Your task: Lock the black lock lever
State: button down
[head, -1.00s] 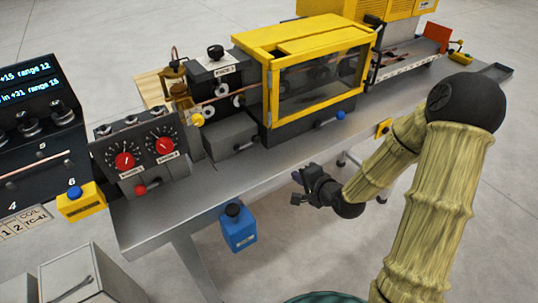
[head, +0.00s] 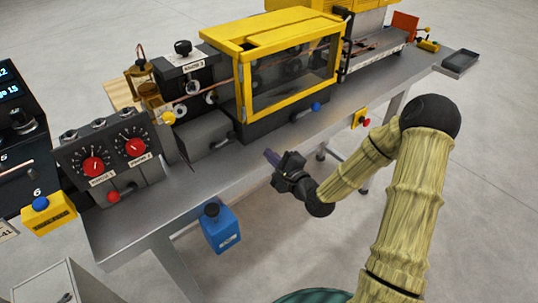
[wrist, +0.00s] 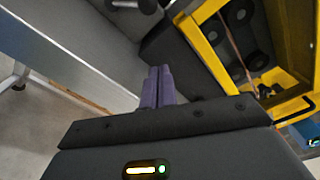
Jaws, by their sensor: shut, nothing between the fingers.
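My gripper (head: 270,157) is in front of the bench, below and in front of the yellow-framed guard box. Its purple fingers are together and empty; they also show in the wrist view (wrist: 157,86), pointing at the bench and machine base. I cannot tell for certain which part is the black lock lever.
The yellow guard box (head: 290,62) stands behind my gripper, with a blue-knobbed lever (head: 316,107) at its base. A red-knobbed lever (head: 113,196) is on the dial panel. A blue container (head: 220,230) hangs at the bench's front edge. The grey bench top (head: 180,193) has bare room.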

aim_at(224, 141)
jog(key=p+x, duration=0.1)
jog(key=x, duration=0.6)
jog(key=shift+w+a+r+p, duration=0.1)
jog(key=shift+w+a+p, duration=0.05)
jog(key=shift+a+p, duration=0.2)
jog(key=shift+s+a+r+p, duration=0.15)
jog(key=shift+a+r+p, duration=0.1)
jog(key=shift+a, duration=0.3)
jog(key=shift+s+a+r+p, duration=0.15)
jog(key=shift+a+r+p, duration=0.1)
jog(key=shift+a, duration=0.25)
jog(key=shift+s+a+r+p, duration=0.15)
jog(key=shift+a+r+p, duration=0.15)
jog(key=shift+a, duration=0.25)
